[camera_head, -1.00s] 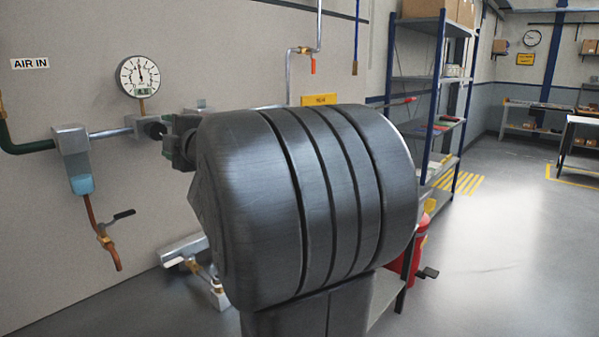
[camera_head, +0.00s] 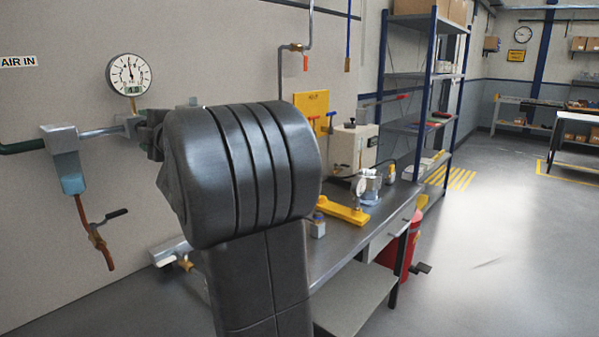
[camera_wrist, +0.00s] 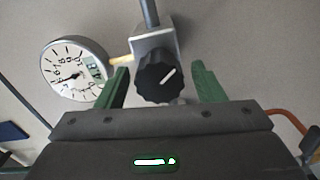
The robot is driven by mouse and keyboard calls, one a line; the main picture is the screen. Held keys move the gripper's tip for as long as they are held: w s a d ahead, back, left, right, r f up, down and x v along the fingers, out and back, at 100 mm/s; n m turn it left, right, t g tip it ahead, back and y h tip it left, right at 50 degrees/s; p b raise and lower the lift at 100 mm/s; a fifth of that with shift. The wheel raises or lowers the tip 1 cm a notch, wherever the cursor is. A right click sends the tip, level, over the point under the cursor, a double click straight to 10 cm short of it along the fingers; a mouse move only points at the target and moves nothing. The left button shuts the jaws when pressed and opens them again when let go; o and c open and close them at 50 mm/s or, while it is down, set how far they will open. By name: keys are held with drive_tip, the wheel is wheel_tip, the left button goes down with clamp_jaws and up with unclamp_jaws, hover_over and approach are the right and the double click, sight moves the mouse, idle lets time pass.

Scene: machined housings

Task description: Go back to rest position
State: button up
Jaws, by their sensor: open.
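My gripper (camera_wrist: 160,68) shows in the wrist view with its two green fingers apart. A black knob (camera_wrist: 162,80) with a white mark, on a grey metal block (camera_wrist: 154,44), appears between and beyond the fingers. I cannot tell whether they touch it. A round white dial gauge (camera_wrist: 73,72) with a small digital display is to the left there. The same gauge (camera_head: 129,75) is on the wall in the head view. My large dark arm link fills the middle of the head view and hides most of my gripper.
A workbench (camera_head: 372,232) with a yellow tool (camera_head: 343,210) and a beige box (camera_head: 353,146) stands behind my arm. A red extinguisher (camera_head: 412,240) is beside it.

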drive_tip(key=v, duration=1.4)
drive_tip(key=x, duration=1.4)
drive_tip(key=shift+a+r, duration=0.15)
drive_tip(key=shift+w+m+p, duration=0.1)
drive_tip(key=shift+m+p, duration=0.55)
drive_tip(key=shift+m, duration=0.15)
drive_tip(key=shift+r+m+p, duration=0.2)
drive_tip(key=shift+m+p, duration=0.45)
drive_tip(key=shift+m, duration=0.45)
drive_tip(key=shift+m+p, duration=0.65)
drive_tip(key=shift+m, duration=0.55)
drive_tip(key=shift+d+m+p, duration=0.2)
drive_tip(key=shift+m+p, duration=0.55)
drive_tip(key=shift+m, duration=0.45)
drive_tip(key=m+p, duration=0.3)
drive_tip(key=m, duration=0.1)
drive_tip(key=shift+d+f+m, duration=0.15)
drive_tip(key=shift+d+m, duration=0.1)
drive_tip(key=shift+m, duration=0.15)
drive_tip(key=shift+b+v, duration=0.4)
drive_tip(key=shift+v, duration=0.85)
